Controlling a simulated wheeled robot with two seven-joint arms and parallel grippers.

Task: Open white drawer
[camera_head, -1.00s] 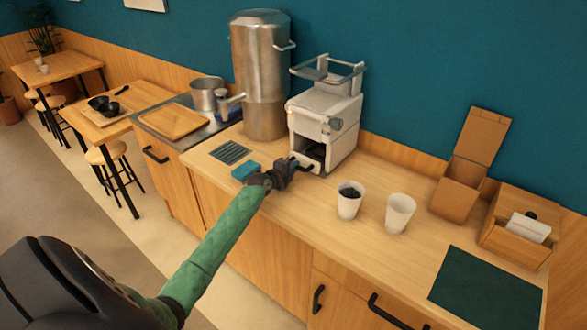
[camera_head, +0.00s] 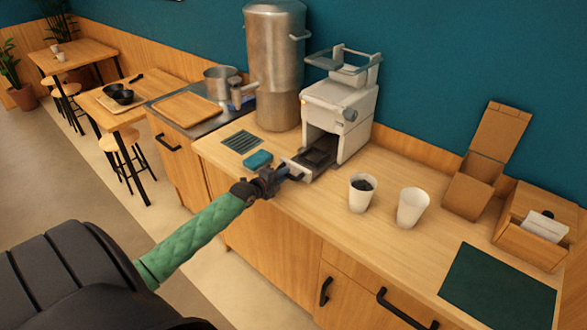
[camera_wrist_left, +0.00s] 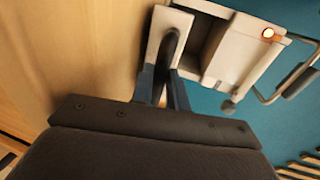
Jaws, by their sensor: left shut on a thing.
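The white drawer (camera_head: 304,170) sticks out from the base of the white machine (camera_head: 340,105) on the counter, with a dark inside showing. My left gripper (camera_head: 286,175) is at the drawer's front and is shut on its handle. In the left wrist view, the two fingers of my left gripper (camera_wrist_left: 165,90) close around the dark handle (camera_wrist_left: 172,45) in front of the drawer's pale front (camera_wrist_left: 160,28). The handle is mostly hidden by the fingers in the head view. My right gripper is not in view.
A blue sponge-like block (camera_head: 257,159) lies just beside the left gripper. A cup with dark contents (camera_head: 361,197) and a white cup (camera_head: 411,210) stand to the right. A metal urn (camera_head: 275,70) stands behind.

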